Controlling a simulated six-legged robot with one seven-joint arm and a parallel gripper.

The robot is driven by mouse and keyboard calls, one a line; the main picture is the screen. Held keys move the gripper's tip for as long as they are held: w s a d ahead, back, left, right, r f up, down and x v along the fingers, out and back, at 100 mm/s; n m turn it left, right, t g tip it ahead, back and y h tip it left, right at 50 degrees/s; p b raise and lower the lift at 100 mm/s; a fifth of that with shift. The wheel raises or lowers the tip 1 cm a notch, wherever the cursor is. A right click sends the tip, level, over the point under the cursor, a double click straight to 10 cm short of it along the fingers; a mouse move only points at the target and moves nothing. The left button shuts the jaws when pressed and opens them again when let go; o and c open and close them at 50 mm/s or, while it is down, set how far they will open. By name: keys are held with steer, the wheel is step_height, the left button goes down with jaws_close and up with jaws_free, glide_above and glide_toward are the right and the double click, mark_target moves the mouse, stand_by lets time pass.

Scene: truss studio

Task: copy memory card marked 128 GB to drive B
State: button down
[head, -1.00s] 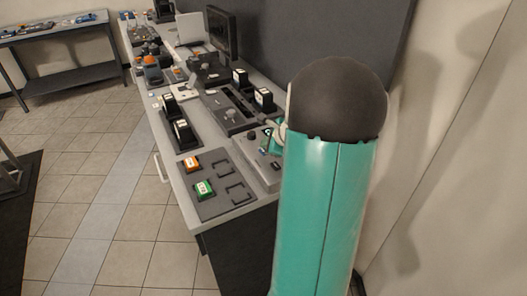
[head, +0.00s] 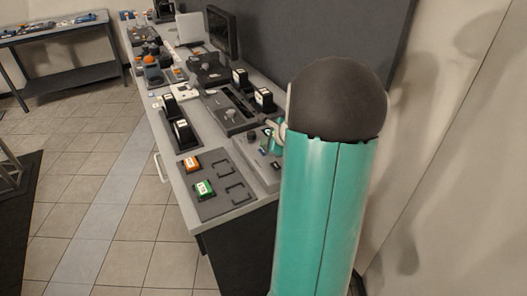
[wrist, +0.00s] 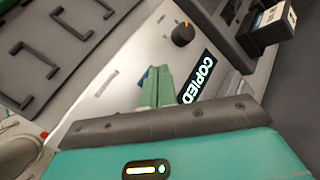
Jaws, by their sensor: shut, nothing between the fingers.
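My gripper (wrist: 157,88) is shut and empty over a light grey copier panel (wrist: 120,85). A lit display (wrist: 203,78) on that panel reads COPIED, just right of my fingers. A bit of blue shows behind the fingertips; I cannot tell what it is. In the head view my arm hides part of the panel (head: 270,176). An orange card (head: 192,163) and a green card (head: 204,189) lie on a dark grey mat (head: 215,207) with bracket outlines. Their labels are too small to read. A dark block with a white label (wrist: 270,20) stands at the wrist view's upper right.
A black knob (wrist: 183,34) stands up from the panel near the display. Several black labelled blocks, one of them here (head: 181,131), stand along the bench. A monitor (head: 222,33) is at the back. The tiled floor left of the bench is clear.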

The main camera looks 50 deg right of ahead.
steer(key=shift+f, duration=0.15)
stand_by(0.4)
steer(key=shift+f, duration=0.3)
steer(key=shift+f, duration=0.4)
stand_by(0.6)
steer(key=shift+r, duration=0.85)
steer(key=shift+r, duration=0.1)
steer(key=shift+r, duration=2.4)
